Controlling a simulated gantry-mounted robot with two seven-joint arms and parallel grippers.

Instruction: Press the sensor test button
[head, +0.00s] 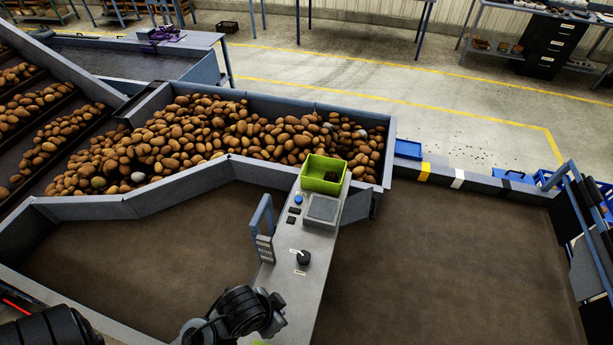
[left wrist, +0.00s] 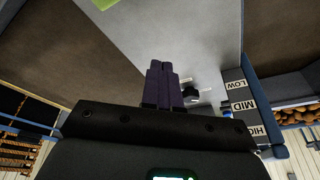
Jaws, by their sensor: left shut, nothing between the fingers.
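A grey control panel (head: 290,285) runs between the two dark belts. A black knob (head: 303,257) sits nearer and also shows in the left wrist view (left wrist: 191,94). My left gripper (left wrist: 160,66) is shut and empty, over the panel beside the knob. In the head view its dark wrist is at the panel's near left edge, and the fingers are not clear. My right gripper is not in view.
A blue-framed lever gate (head: 265,245) stands at the panel's left edge; LOW, MID and HIGH labels (left wrist: 237,106) show in the wrist view. Potatoes (head: 250,132) fill the trough behind.

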